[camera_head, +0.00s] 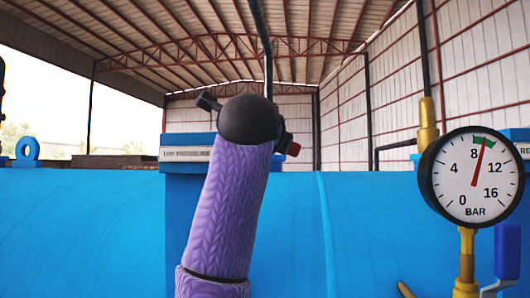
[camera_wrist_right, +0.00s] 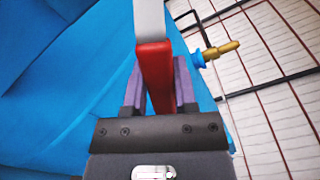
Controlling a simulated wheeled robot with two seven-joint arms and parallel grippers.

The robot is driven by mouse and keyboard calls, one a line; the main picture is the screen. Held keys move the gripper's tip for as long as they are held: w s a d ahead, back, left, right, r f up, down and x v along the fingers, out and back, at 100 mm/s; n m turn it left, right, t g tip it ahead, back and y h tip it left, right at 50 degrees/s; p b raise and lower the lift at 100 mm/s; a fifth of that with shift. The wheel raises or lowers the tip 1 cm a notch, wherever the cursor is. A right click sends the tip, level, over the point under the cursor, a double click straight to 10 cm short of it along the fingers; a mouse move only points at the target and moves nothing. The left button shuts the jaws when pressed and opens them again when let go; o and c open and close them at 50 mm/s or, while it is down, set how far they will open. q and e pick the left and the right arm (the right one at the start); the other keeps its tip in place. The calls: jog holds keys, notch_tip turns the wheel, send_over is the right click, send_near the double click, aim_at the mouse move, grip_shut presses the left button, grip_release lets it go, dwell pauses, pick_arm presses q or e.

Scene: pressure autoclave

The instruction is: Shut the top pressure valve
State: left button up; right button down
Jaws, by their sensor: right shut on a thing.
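The top pressure valve's red handle (camera_wrist_right: 157,85) runs between the two purple fingers of my right gripper (camera_wrist_right: 160,75) in the right wrist view. The fingers are shut on it, one on each side. A pale grey part (camera_wrist_right: 149,18) continues beyond the handle's far end. In the head view, my purple right arm and its dark wrist rise in the middle and hide the gripper and most of the valve. A small red piece (camera_head: 293,149) shows just right of the wrist. A partly covered label beginning "TOP" (camera_head: 185,154) is behind the arm. My left gripper is not in view.
The blue autoclave body (camera_head: 400,220) fills the lower head view. A round BAR gauge (camera_head: 472,190) at right has its needle in the green band, between 8 and 12. A blue lever (camera_head: 508,250) stands below it. Brass fittings (camera_head: 428,125) rise beside the gauge.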

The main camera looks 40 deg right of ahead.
jog(key=shift+s+d+r+n, duration=0.1)
jog(key=shift+s+r+n, duration=0.05)
jog(key=shift+r+n, duration=0.4)
jog(key=shift+s+d+r+n, duration=0.1)
jog(key=shift+r+n, duration=0.35)
jog(key=shift+n, duration=0.2)
jog(key=shift+r+n, duration=0.9)
jog(key=shift+n, duration=0.3)
jog(key=shift+c, duration=2)
grip_release()
jog(key=shift+s+a, duration=0.15)
jog(key=b+v, duration=0.4)
jog(key=v, duration=0.5)
jog(key=shift+s+a, duration=0.2)
jog(key=shift+s, duration=0.05)
